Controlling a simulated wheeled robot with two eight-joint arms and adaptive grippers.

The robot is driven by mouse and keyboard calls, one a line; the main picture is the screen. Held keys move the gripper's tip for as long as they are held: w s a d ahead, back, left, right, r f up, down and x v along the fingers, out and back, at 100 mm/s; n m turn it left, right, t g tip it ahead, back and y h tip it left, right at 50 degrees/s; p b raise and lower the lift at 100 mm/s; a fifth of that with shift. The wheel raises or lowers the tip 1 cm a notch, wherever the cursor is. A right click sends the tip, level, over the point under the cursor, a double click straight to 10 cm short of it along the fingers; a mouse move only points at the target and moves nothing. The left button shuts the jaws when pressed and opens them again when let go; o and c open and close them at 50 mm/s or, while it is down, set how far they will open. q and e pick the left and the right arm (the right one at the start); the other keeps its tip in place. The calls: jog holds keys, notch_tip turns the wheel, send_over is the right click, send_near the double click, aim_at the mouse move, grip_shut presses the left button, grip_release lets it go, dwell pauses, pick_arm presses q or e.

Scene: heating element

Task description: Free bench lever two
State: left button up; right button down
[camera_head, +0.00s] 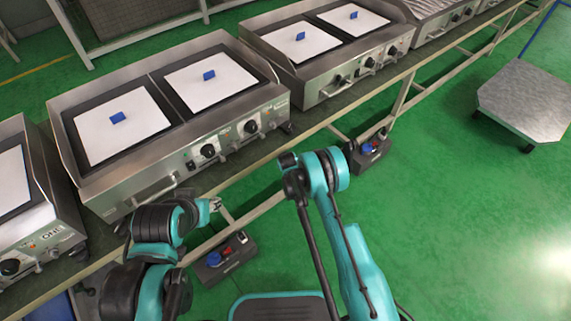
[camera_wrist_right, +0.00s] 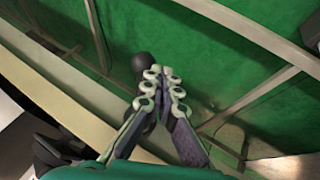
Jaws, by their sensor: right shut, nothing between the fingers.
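In the right wrist view my right gripper (camera_wrist_right: 162,78) is shut and empty. A dark rounded knob (camera_wrist_right: 143,63) shows just beyond its fingertips; I cannot tell whether they touch or whether it is a bench lever. In the head view my right arm reaches up to the bench front, and its fingers are hidden. My left gripper (camera_head: 215,204) is small at the bench's front edge, below a griddle; its opening is unclear. The bench (camera_head: 250,158) runs diagonally under the griddles. No lever is clearly identifiable as number two.
Steel griddles (camera_head: 100,198) with white plates and blue blocks stand along the bench. Black boxes with coloured connectors (camera_head: 226,260) sit below it, another farther right (camera_head: 370,152). A grey platform cart (camera_head: 530,100) stands at right. Green floor (camera_head: 450,210) is open.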

pick_arm(q)
jog(key=shift+a, duration=0.45)
pick_arm(e)
jog(key=shift+w+d+r, duration=0.1)
jog(key=shift+w+d, duration=0.15)
jog(key=shift+d, duration=0.05)
pick_arm(q)
jog(key=shift+w+d, duration=0.1)
jog(key=shift+d, duration=0.05)
pick_arm(e)
jog(key=shift+w+d+r, duration=0.15)
jog(key=shift+w+d, duration=0.1)
jog(key=shift+d, duration=0.1)
